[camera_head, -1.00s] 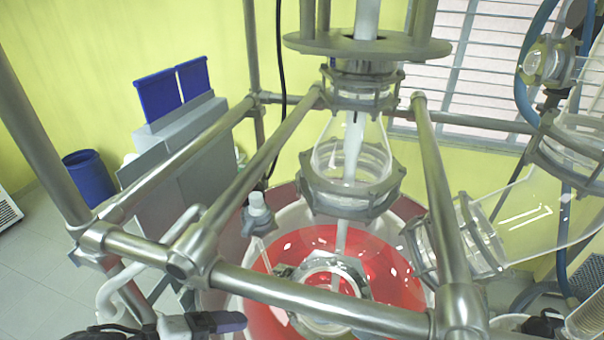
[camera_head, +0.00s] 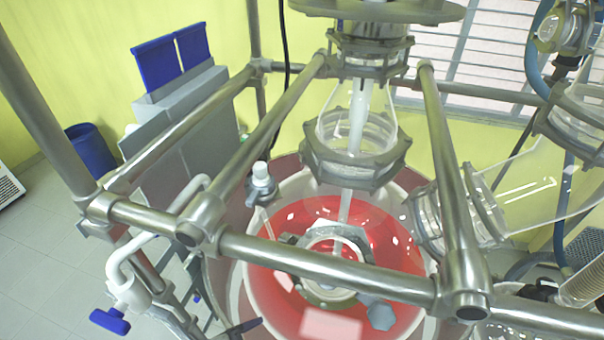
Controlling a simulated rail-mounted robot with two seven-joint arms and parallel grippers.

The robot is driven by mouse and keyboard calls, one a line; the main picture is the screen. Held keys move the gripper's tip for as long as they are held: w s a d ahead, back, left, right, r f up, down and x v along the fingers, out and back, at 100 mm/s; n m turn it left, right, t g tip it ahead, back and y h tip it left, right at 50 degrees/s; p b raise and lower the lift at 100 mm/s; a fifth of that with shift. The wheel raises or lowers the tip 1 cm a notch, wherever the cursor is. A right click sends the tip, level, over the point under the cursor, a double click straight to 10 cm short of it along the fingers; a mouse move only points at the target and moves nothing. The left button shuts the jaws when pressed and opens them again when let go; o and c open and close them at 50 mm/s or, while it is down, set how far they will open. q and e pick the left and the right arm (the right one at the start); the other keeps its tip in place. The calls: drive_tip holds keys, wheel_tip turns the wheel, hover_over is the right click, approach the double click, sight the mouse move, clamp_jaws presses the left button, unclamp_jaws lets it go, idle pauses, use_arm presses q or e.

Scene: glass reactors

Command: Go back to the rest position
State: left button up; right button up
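Neither of my grippers can be made out in the head view. A small dark pointed piece (camera_head: 243,328) shows at the bottom edge, left of centre; I cannot tell what it belongs to. The glass reactor's red vessel (camera_head: 385,235) stands in the middle, inside a metal pipe frame (camera_head: 330,270). A clear glass neck (camera_head: 357,130) with grey clamp rings rises above it, with a pale stirrer shaft running down through it.
A white bent pipe with a blue-handled valve (camera_head: 110,320) hangs at the lower left. A small white-capped fitting (camera_head: 262,185) sits on the lid. A glass side tube (camera_head: 530,190) runs off right. A blue bin (camera_head: 90,150) stands by the wall. Open floor lies at left.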

use_arm(q)
drive_tip(key=s+a+f+n+g+y, duration=0.4)
drive_tip(key=s+a+f+n+y, duration=0.4)
drive_tip(key=s+a+f+n, duration=0.5)
wheel_tip(320, 180, down, 5)
drive_tip(key=s+a, duration=0.1)
drive_tip(key=s, duration=0.2)
drive_tip(key=shift+f+n+y, duration=0.2)
drive_tip(key=shift+n+y, duration=0.1)
drive_tip(key=shift+w, duration=0.1)
